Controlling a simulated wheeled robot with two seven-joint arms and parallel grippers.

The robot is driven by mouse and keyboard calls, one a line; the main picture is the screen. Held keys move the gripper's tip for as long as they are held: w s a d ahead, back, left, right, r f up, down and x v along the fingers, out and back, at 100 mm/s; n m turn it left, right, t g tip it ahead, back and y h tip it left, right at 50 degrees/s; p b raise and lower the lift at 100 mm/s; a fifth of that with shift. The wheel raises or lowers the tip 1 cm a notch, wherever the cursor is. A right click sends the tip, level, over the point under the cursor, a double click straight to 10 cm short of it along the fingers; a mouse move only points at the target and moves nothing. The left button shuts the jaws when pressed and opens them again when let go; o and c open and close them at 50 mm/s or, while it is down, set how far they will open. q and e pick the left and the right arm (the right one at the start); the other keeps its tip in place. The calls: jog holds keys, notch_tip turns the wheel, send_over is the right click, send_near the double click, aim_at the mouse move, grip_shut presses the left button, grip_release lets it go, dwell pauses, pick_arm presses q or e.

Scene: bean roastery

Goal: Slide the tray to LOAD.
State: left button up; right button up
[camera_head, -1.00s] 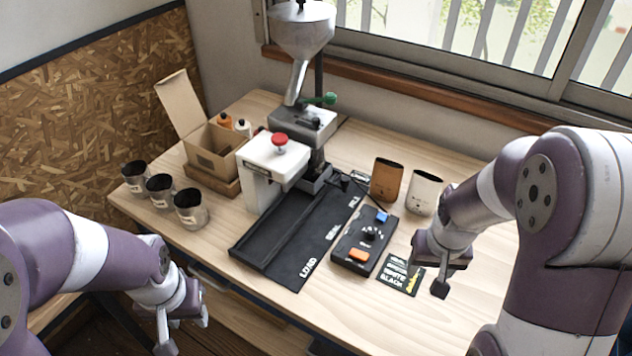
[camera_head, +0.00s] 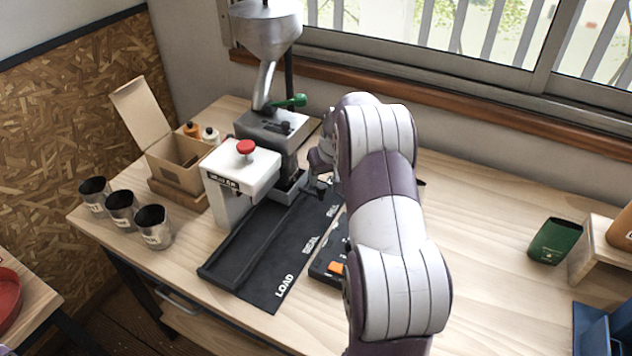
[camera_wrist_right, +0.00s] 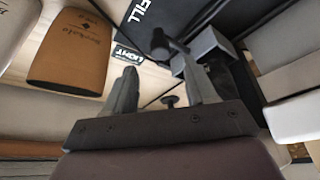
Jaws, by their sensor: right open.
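The small grey tray (camera_head: 287,193) sits at the FILL end of the black track (camera_head: 262,245), below the hopper machine's outlet. LOAD is printed at the track's near end, SEAL in the middle. My right gripper (camera_head: 318,188) is beside the tray, to its right, partly hidden by my wrist. In the right wrist view the open fingers (camera_wrist_right: 160,88) are empty. A dark knobbed handle (camera_wrist_right: 160,44) shows beyond and between them, next to the grey tray (camera_wrist_right: 207,45). I cannot tell whether they touch it. My left gripper is out of view.
The hopper machine (camera_head: 275,130) and white sealer with red knob (camera_head: 240,178) stand left of the track. The control box (camera_head: 325,264) is mostly hidden by my right arm. Several cups stand at left.

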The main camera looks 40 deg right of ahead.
aim_at(321, 186)
jog(key=x, duration=0.5)
jog(key=shift+w+f+p, duration=0.1)
jog(key=shift+w+p, duration=0.05)
jog(key=shift+p, duration=0.15)
jog(key=shift+w+f, duration=0.1)
jog(key=shift+f, duration=0.4)
jog(key=shift+c, duration=0.3)
grip_shut()
